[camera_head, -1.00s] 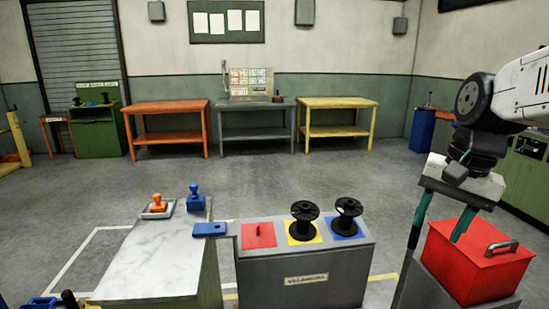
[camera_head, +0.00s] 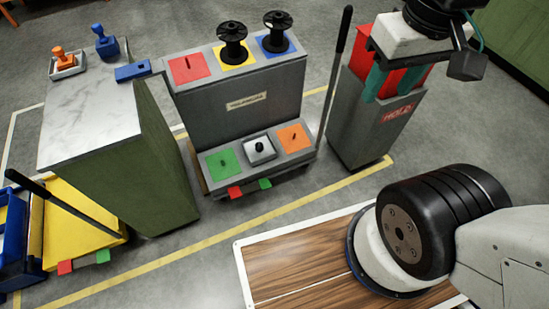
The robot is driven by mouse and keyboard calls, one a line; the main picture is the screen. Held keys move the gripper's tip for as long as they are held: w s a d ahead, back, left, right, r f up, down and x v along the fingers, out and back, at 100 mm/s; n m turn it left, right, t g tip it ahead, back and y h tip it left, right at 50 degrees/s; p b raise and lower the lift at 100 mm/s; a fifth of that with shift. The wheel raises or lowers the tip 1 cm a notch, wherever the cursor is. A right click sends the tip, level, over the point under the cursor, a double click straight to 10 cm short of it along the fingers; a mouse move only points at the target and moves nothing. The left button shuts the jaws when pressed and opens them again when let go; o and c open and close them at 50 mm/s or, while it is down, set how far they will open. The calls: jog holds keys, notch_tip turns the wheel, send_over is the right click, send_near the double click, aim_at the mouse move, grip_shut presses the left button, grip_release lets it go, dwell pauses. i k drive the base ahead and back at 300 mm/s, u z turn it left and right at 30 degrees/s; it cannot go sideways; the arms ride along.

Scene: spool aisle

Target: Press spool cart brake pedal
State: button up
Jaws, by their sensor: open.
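The grey spool cart (camera_head: 240,100) stands in the middle, with two black spools (camera_head: 232,40) on its top. A red pedal (camera_head: 235,192) and a green pedal (camera_head: 265,184) stick out low at its front, side by side. No readable label shows which one is the brake. My gripper (camera_head: 393,80) is open at the upper right, its teal fingers pointing down in front of the red box. It is well above and to the right of the pedals, touching neither. I see nothing between its fingers.
A grey HOLD stand (camera_head: 375,125) bears a red box. A black upright handle (camera_head: 337,75) rises at the cart's right. Floor before the spool cart is clear.

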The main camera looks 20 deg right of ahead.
aim_at(263, 184)
jog(key=u, duration=0.55)
jog(key=k, duration=0.65)
jog(key=u, duration=0.55)
jog(key=i, duration=1.25)
jog(key=z, duration=0.85)
